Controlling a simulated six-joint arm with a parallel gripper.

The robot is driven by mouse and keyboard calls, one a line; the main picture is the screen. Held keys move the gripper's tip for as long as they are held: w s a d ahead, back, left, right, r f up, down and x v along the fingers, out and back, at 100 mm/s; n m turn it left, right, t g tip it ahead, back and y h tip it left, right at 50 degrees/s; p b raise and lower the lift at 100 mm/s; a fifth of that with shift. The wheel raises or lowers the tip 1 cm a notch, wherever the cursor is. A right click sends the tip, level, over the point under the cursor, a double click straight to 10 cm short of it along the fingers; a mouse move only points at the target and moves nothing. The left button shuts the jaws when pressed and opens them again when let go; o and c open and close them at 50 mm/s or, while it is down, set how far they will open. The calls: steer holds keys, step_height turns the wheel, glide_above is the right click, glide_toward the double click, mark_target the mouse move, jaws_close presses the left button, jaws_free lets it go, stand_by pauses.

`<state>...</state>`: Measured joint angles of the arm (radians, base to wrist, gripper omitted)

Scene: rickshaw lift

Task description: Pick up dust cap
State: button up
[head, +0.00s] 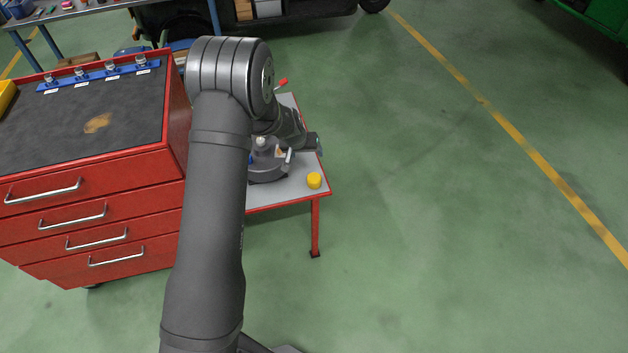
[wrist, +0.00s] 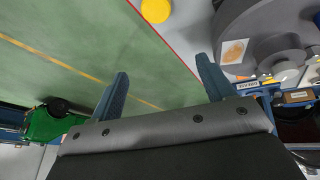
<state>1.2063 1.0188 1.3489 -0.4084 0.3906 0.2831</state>
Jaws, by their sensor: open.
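The dust cap is most likely the small yellow round piece (head: 314,181) near the front right corner of the red-edged grey table (head: 270,198). It also shows at the top edge of the wrist view (wrist: 155,10), partly cut off. My gripper (wrist: 163,78) is open, with two separate blue fingers and nothing between them. In the head view my gripper (head: 318,144) is over the table's right edge, behind the yellow cap and apart from it. My arm hides part of the table.
A dark grey round part (head: 266,170) stands on the table left of the cap; it looms at the upper right of the wrist view (wrist: 262,38). A red drawer cabinet (head: 90,215) stands left of my arm. Green floor (head: 450,200) right of the table is clear.

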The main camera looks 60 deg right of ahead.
steer(key=s+a+m+t, duration=0.1)
steer(key=s+a+m, duration=0.2)
steer(key=s+a, duration=0.15)
glide_toward(314, 177)
steer(key=shift+h, duration=0.4)
steer(key=x, duration=0.5)
steer(key=shift+s+a, duration=0.1)
steer(key=shift+s, duration=0.15)
steer(key=shift+w+a+x, duration=0.1)
steer(key=shift+a+x, duration=0.05)
steer(key=shift+x, duration=1.15)
steer(key=shift+w+a+x, duration=0.15)
steer(key=shift+x, duration=1.15)
steer(key=shift+f, duration=0.15)
steer(key=c, duration=1.1)
